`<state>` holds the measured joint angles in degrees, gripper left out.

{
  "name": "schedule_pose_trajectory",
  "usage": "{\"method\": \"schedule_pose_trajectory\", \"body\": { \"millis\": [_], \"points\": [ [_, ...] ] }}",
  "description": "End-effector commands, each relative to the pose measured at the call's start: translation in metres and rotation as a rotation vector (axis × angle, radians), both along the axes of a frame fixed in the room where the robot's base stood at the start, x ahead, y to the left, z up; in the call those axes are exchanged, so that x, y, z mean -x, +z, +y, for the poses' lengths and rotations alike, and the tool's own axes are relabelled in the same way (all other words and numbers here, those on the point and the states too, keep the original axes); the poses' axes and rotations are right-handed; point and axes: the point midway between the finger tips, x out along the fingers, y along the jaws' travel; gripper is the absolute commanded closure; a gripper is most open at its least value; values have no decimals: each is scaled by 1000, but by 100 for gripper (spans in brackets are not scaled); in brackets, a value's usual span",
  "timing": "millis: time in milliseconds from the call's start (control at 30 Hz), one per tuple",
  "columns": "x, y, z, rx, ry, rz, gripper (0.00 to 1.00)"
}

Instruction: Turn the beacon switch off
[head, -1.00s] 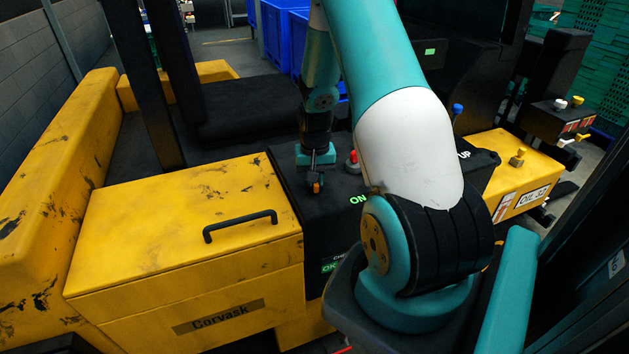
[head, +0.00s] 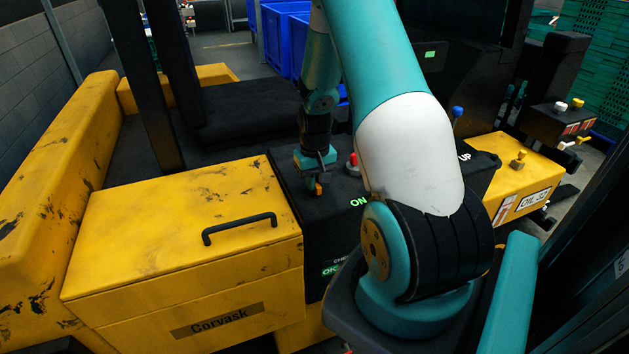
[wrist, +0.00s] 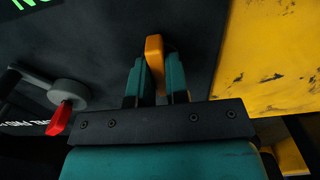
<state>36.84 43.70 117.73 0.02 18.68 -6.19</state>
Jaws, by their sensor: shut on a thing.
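The beacon switch, seen as an orange lever (wrist: 155,58), stands on the black console panel (wrist: 115,45) in the wrist view. My gripper (wrist: 157,80) is shut on this lever, with one teal finger on each side of it. In the head view my gripper (head: 318,180) is at the left part of the black console, with the orange lever (head: 319,189) showing just below it. The base of the lever is partly hidden by the fingers, and no label for it is readable.
A red-tipped lever on a grey round base (wrist: 62,105) sits left of my gripper in the wrist view. A yellow box with a black handle (head: 190,235) borders the console on the left. A blue knob (head: 457,111) stands farther right.

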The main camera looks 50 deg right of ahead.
Motion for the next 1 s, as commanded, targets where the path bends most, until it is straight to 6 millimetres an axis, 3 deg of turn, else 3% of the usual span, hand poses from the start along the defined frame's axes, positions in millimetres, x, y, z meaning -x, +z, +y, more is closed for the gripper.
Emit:
{"method": "schedule_pose_trajectory", "body": {
  "millis": [33,67,133,167,433,567,667,1000],
  "points": [
    [-4,2,-1,4,5,-10,100],
    [-4,2,-1,4,5,-10,78],
    [-3,2,-1,4,4,-9,62],
    [-3,2,-1,4,3,-8,60],
    [-1,2,-1,3,0,-4,60],
    [-2,12,-2,4,0,-7,60],
    [-2,28,-1,5,0,-8,60],
    [-3,115,-1,7,2,-11,60]
  ]
}}
